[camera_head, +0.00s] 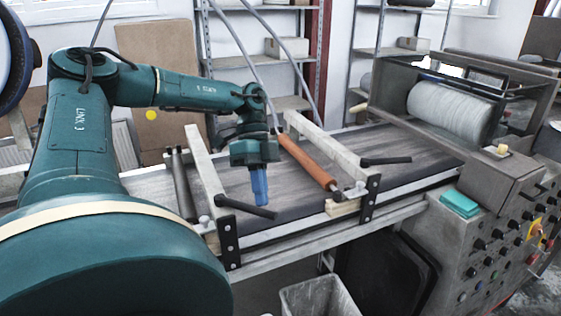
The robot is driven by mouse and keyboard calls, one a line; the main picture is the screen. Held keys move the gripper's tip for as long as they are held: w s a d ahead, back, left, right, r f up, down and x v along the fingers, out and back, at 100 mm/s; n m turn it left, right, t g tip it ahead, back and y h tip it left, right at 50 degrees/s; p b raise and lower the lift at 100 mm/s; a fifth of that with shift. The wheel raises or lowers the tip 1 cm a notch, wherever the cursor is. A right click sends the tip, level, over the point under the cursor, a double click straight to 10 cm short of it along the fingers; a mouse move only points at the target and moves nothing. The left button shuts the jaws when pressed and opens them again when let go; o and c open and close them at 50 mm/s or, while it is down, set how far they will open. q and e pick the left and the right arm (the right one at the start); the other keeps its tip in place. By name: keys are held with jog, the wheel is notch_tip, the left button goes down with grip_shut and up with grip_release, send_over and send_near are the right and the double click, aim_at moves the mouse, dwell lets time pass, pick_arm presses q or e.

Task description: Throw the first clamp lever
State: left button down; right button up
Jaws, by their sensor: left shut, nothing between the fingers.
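Two clamp levers, both black bars, sit on the near side of the conveyor. The nearer-left clamp lever (246,206) lies nearly level beside a black bracket (229,241). The other clamp lever (386,161) sits further right by its own bracket (370,197). My left gripper (260,202) has blue fingers, shut and empty, pointing down. In the picture its tips overlap or touch the left lever; I cannot tell whether they make contact. My right gripper is not in view.
A control panel (510,230) with many knobs stands at the right. A teal block (460,203) sits on the machine. A grey bin (318,297) stands below.

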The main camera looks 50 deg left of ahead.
aim_at(244, 208)
pick_arm(q)
jog(key=s+m, duration=0.1)
jog(key=d+m+g+y, duration=0.1)
jog(key=m, duration=0.1)
jog(key=shift+s+d+f+g+b, duration=0.15)
jog(key=shift+s+d+g+b, duration=0.15)
jog(key=shift+s+b, duration=0.1)
jog(key=shift+s+d+m+g+y+b, duration=0.25)
jog(key=shift+s+m+g+y+b, duration=0.25)
jog(key=shift+s+m, duration=0.55)
jog(key=shift+s+d+m+g+y+b, duration=0.15)
jog(key=shift+s+d+m+g+y, duration=0.15)
jog(key=shift+s+m+y, duration=0.65)
jog(key=shift+m, duration=0.7)
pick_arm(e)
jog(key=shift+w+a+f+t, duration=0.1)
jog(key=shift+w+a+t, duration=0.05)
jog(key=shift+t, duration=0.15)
pick_arm(q)
jog(key=shift+a+r, duration=0.1)
jog(key=shift+r, duration=0.1)
